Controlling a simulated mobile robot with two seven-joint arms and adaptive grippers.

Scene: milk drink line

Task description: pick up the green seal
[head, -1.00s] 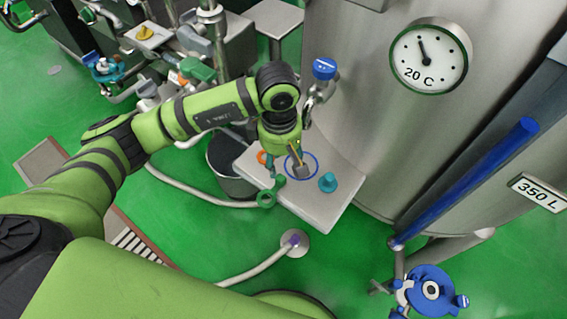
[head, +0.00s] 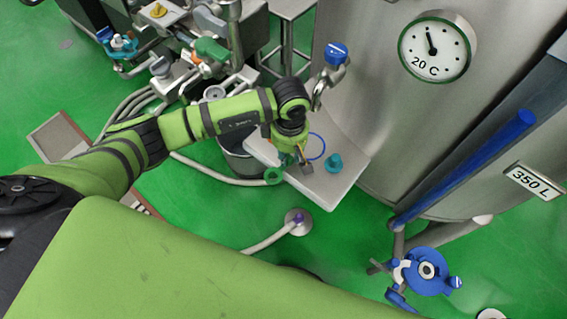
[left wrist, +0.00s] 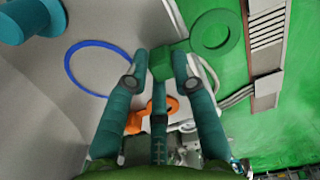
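The green seal is a ring with a block-shaped tab. In the head view its ring (head: 273,175) shows beside the left edge of the small grey table (head: 325,190). In the left wrist view the ring (left wrist: 217,32) is at the upper right, and its tab sits centred between my fingertips. Whether the seal is clear of the tabletop is hard to tell. My right gripper is not in view.
A blue ring (left wrist: 72,68), an orange seal (left wrist: 150,117) and a teal plug (head: 333,163) are on the table. A bucket (head: 243,165) stands behind its left edge. The large steel tank (head: 385,140) rises at the right. A hose fitting (head: 298,221) lies on the floor.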

